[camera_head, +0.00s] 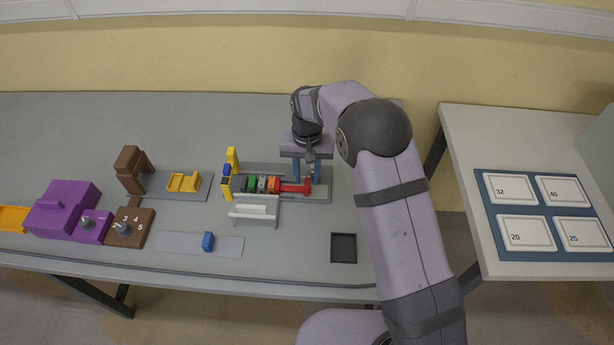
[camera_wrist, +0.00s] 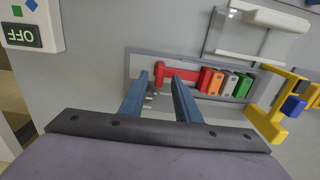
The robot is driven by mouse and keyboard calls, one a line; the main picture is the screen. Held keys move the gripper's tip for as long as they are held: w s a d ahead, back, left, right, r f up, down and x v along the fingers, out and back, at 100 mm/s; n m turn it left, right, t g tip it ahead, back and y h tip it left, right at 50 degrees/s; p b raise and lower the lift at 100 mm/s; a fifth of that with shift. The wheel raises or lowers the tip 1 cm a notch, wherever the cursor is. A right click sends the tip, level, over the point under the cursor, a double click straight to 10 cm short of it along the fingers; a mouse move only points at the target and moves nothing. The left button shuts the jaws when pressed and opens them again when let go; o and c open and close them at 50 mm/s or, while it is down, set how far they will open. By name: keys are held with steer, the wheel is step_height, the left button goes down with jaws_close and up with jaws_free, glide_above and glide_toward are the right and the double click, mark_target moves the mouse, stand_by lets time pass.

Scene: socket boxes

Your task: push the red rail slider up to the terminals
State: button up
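The red rail slider (camera_head: 294,188) lies on the grey rail plate, its wider end at the right. In the wrist view the slider (camera_wrist: 184,75) shows as a red T shape. The terminals (camera_head: 262,184) are a row of coloured blocks, orange-red, grey and green, left of the slider; they also show in the wrist view (camera_wrist: 228,82). The slider's bar appears to reach the nearest terminal; I cannot tell whether they touch. My gripper (camera_head: 306,181) is open over the slider's wide end. In the wrist view its blue fingertips (camera_wrist: 160,76) are on either side of that end, with nothing gripped.
A white-topped stand (camera_head: 254,210) stands close in front of the terminals. Yellow posts (camera_head: 232,160) with a blue piece are at the row's left end. A dark square tray (camera_head: 343,248) lies at the front. A brown block (camera_head: 131,169) and purple box (camera_head: 63,207) stand further left.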

mark_target(298, 188)
steer(key=shift+f, duration=1)
jaws_close()
steer(key=shift+a, duration=1.35)
jaws_free()
steer(key=shift+d, duration=0.1)
steer(key=shift+r, duration=0.1)
step_height(298, 188, up, 7)
steer(key=b, duration=0.2)
steer(key=shift+r, duration=0.15)
